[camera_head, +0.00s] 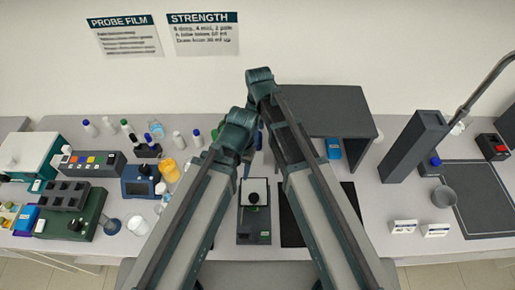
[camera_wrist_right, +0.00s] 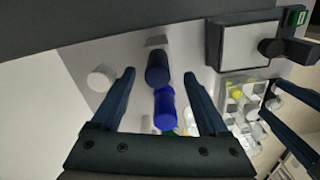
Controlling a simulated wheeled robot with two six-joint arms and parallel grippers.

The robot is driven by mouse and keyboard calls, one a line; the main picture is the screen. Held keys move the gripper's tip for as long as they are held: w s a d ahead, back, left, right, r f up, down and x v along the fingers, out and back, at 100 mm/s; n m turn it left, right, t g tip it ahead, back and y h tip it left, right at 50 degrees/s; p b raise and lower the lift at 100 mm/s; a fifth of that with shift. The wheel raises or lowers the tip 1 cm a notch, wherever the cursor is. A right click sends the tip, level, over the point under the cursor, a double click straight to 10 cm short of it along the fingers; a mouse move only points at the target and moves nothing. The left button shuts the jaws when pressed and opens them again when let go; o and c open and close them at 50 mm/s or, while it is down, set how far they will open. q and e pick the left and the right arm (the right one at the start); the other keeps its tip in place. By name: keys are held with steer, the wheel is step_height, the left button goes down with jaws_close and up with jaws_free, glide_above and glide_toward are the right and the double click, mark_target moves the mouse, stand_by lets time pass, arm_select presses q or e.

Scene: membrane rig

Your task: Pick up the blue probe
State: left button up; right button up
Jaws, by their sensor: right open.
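In the right wrist view a bright blue cylinder (camera_wrist_right: 165,108) and a dark navy cylinder (camera_wrist_right: 157,68) lie in line between the fingers of my right gripper (camera_wrist_right: 159,75). I cannot tell which is the blue probe, or whether they are one piece. The right gripper is open, with a gap on both sides of them. In the head view my right arm's wrist (camera_head: 260,82) reaches toward the back wall, and its fingers are hidden. My left wrist (camera_head: 238,130) is beside it, its fingers mostly hidden.
A dark grey shelf (camera_head: 325,108) stands right of my arms, with a blue box (camera_head: 333,148) under it. A balance-like device (camera_head: 254,226) sits between my arms. In the wrist view a white round piece (camera_wrist_right: 101,77) stands left of the fingers. Small bottles (camera_head: 90,128) line the left.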

mark_target(258, 148)
arm_select(q)
step_height(258, 148, down, 5)
steer(key=b, duration=0.5)
steer(key=shift+f, duration=0.2)
arm_select(e)
step_height(258, 148, down, 6)
steer(key=shift+w+r, duration=0.15)
steer(key=shift+r, duration=0.2)
arm_select(q)
steer(key=shift+r, duration=0.1)
arm_select(e)
steer(key=c, duration=1.2)
